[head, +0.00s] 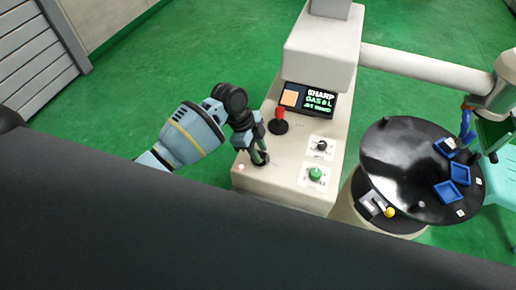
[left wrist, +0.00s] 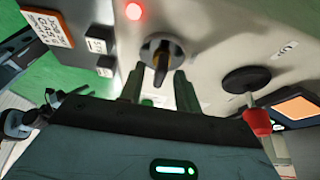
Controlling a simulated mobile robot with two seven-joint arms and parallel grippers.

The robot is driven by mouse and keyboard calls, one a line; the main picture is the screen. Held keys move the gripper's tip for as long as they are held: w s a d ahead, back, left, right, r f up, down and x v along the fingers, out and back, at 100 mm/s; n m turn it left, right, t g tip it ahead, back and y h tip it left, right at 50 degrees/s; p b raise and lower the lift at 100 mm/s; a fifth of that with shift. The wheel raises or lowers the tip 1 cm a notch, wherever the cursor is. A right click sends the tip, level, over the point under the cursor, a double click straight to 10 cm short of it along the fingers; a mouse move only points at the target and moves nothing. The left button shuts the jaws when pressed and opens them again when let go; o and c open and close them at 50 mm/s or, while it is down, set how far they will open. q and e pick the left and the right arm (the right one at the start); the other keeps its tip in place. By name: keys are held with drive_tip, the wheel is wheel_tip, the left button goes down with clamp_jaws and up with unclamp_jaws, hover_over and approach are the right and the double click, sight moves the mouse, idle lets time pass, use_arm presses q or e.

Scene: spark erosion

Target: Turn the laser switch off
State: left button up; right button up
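A rotary switch with a dark handle on a round grey plate (left wrist: 161,50) sits on the pale console, seen in the left wrist view. I take it to be the laser switch; no label on it is readable. A small red light (left wrist: 133,11) glows beside it, and also shows in the head view (head: 241,166). My left gripper (left wrist: 159,88) is open, its two fingers apart, one on each side of the handle. Whether they touch it I cannot tell. In the head view the gripper (head: 258,158) points down at the console's front left corner and largely hides the switch.
A red-knobbed lever (head: 279,121) stands close behind the gripper. A black knob (head: 321,146) and a green knob (head: 316,174) are to its right, with a lit screen (head: 310,99) behind. A round black table (head: 410,165) with blue trays stands right. Green floor is clear at left.

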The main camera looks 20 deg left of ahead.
use_arm(q)
clamp_jaws()
drive_tip(key=shift+n, duration=0.3)
drive_tip(key=n+t, duration=0.1)
drive_tip(key=n, duration=0.2)
drive_tip(key=shift+s+t, duration=0.15)
drive_tip(key=shift+t, duration=0.15)
drive_tip(key=n+t, duration=0.1)
drive_tip(key=n, duration=0.2)
drive_tip(key=n+y, duration=0.1)
drive_tip(key=n, duration=0.1)
drive_tip(key=shift+d+n+t, duration=0.1)
drive_tip(key=shift+n+t, duration=0.3)
drive_tip(key=n+y, duration=0.1)
drive_tip(key=n, duration=0.1)
drive_tip(key=n+t, duration=0.1)
drive_tip(key=n, duration=0.1)
drive_tip(key=shift+s+d+n+y, duration=0.1)
drive_tip(key=shift+s+n+y, duration=0.05)
drive_tip(key=shift+n+y, duration=0.2)
drive_tip(key=shift+d+n+y, duration=0.1)
drive_tip(key=shift+n+y, duration=0.75)
drive_tip(key=shift+n, duration=1)
